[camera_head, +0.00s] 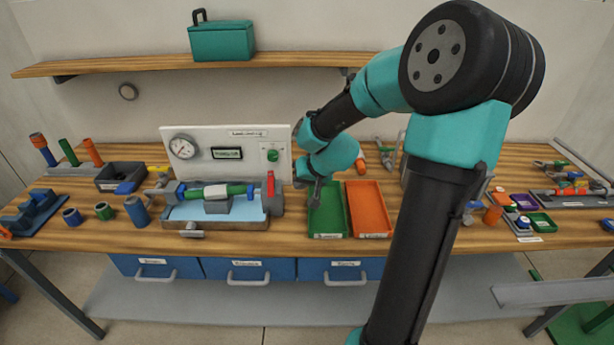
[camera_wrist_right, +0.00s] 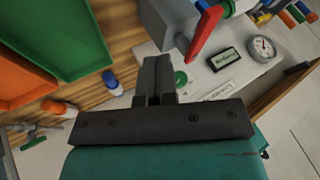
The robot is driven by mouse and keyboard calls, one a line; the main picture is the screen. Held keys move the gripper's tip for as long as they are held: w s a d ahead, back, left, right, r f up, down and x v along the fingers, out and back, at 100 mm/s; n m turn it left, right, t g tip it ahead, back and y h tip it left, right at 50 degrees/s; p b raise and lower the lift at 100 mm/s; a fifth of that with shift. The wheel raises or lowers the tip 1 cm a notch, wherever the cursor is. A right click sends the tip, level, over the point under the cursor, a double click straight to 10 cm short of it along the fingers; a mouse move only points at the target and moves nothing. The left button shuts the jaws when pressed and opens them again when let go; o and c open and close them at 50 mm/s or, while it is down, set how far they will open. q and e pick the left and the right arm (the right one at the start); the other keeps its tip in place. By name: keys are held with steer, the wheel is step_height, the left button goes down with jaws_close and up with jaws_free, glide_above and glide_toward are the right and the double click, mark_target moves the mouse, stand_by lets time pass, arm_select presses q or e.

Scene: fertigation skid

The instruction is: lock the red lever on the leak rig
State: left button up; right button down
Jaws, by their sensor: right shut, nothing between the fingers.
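The leak rig has a white back panel (camera_head: 225,135) with a round gauge, a small display and a green knob. In front of it, a green pipe (camera_head: 238,190) with a white middle lies over a shallow tray. The red lever (camera_head: 270,184) stands upright at the right end of the rig, on a grey block (camera_head: 277,204). In the right wrist view the red lever (camera_wrist_right: 206,33) is beyond the fingertips and to their right, apart from them. My right gripper (camera_head: 317,200) is shut and empty, just right of the lever; its fingers also show in the wrist view (camera_wrist_right: 155,66). My left gripper is out of view.
A green tray (camera_head: 313,222) and an orange tray (camera_head: 387,222) lie right of the rig, close to my right gripper. A small white-and-blue bottle (camera_wrist_right: 112,82) is near the fingers. Blue drawers (camera_head: 250,269) are under the bench; a shelf (camera_head: 130,64) is above.

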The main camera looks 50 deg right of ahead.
mark_target(271, 188)
steer(key=shift+w+a+f, duration=0.35)
steer(key=shift+w+a, duration=0.15)
steer(key=shift+w, duration=0.25)
steer(key=shift+w+a+f, duration=0.4)
steer(key=shift+w+a, duration=0.05)
steer(key=shift+w, duration=0.35)
steer(key=shift+w+a+f, duration=0.35)
steer(key=shift+w+a, duration=0.15)
steer(key=shift+w, duration=0.25)
